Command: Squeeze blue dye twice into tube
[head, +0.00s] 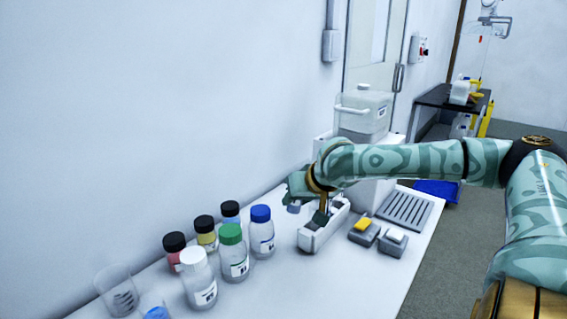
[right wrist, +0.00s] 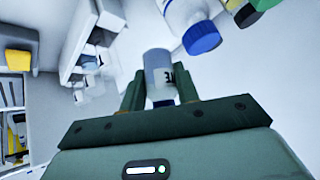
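A blue-capped bottle (head: 262,230) stands left of the gripper. I cannot make out a tube in the holder. My left gripper is out of view.
Several bottles stand to the left, including white-capped (head: 199,283), green-capped (head: 233,258) and black-capped (head: 174,252) ones. A clear beaker (head: 117,291) and a vessel with blue liquid (head: 154,312) are at lower left. Two small grey blocks (head: 364,234) (head: 393,243) and a slotted tray (head: 404,210) lie right.

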